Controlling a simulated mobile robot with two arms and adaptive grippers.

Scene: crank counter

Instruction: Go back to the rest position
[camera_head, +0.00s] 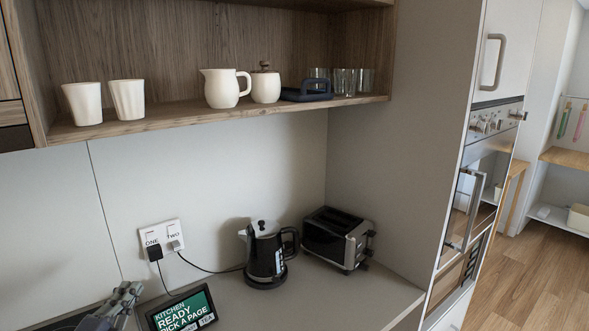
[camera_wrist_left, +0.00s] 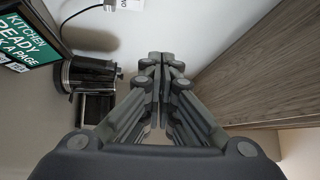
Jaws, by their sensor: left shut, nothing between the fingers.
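My left gripper (camera_head: 124,293) shows at the bottom left of the head view, above the counter and just left of the tablet. In the left wrist view its fingers (camera_wrist_left: 160,68) are together, with nothing between them. The gripper touches no object that I can see. My right gripper is in neither view.
The counter (camera_head: 350,290) holds a tablet (camera_head: 182,312), a kettle (camera_head: 265,255) and a toaster (camera_head: 336,238). A shelf (camera_head: 215,117) above bears cups, a jug and glasses. A wall socket (camera_head: 161,239) has cords. The counter's front right is clear.

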